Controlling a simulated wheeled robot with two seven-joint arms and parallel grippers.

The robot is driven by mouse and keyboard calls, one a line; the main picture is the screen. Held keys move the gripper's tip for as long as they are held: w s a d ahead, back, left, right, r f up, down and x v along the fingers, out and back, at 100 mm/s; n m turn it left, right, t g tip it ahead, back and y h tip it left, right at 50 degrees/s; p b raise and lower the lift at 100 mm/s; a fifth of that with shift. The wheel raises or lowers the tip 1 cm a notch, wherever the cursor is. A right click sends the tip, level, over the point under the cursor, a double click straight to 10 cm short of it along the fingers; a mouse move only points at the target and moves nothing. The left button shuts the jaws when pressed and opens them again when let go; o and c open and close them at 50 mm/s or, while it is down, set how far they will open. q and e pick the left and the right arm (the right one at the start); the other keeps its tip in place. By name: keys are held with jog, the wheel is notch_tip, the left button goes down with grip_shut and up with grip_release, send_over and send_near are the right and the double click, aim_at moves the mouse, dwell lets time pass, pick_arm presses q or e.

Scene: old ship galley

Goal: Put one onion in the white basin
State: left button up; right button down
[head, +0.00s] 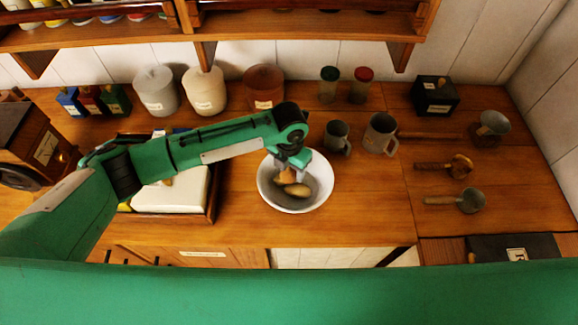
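The white basin (322,196) stands on the wooden counter near the middle of the head view. A brownish-orange onion-like item (286,176) is inside the basin's outline, right below my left gripper (291,168). A longer tan item (298,190), possibly a potato, lies in the basin in front of it. My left gripper points down over the basin from the left. Its fingertips are small and partly hidden, so I cannot tell if they are open or shut on the onion-like item. My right gripper is not in view.
A wooden tray (212,200) with a white block is left of the basin, partly under my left arm. Two grey mugs (337,137) (380,134) stand behind right. Canisters (205,90) line the wall under a shelf. Utensils (456,201) lie at right. Counter right of the basin is clear.

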pick_arm(q)
jog(key=o, duration=0.3)
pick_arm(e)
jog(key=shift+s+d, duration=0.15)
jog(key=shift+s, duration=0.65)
pick_arm(q)
jog(key=shift+r, duration=0.1)
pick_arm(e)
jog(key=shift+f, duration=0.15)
pick_arm(q)
jog(key=shift+r+b, duration=0.3)
jog(key=shift+r, duration=0.05)
notch_tip(320, 180, up, 13)
jog(key=b, duration=0.4)
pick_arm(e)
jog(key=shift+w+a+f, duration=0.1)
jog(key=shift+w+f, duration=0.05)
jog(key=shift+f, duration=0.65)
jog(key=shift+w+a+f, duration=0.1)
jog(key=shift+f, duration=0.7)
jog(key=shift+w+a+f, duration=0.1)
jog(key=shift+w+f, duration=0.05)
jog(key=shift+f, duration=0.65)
pick_arm(q)
jog(key=shift+f, duration=0.1)
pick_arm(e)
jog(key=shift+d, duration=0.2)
